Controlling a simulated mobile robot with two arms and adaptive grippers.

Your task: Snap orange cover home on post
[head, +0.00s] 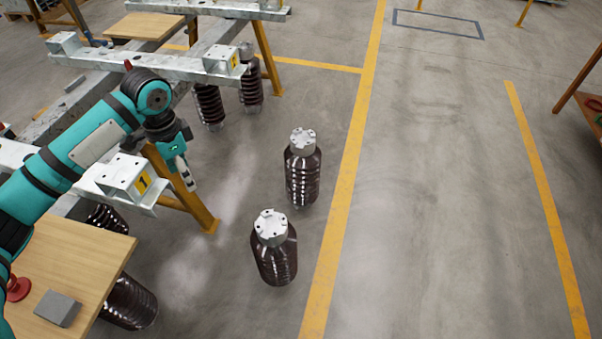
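I see no orange cover in the head view. Two dark brown ribbed posts with pale metal caps stand on the floor: a nearer post (274,262) and a farther post (303,178). Which post the task means, I cannot tell. My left arm reaches in from the left, and my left gripper (187,180) points downward beside the steel frame marked 1 (128,178), left of both posts and apart from them. Its fingers are small and seen edge-on, so their opening is unclear. My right gripper is out of view.
A wooden board (95,262) at lower left bears a grey block (57,309) and a red round object (18,288). The frame marked 2 (215,66) has a yellow leg (267,58) and more ribbed posts near it. Floor right of the yellow line (345,190) is clear.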

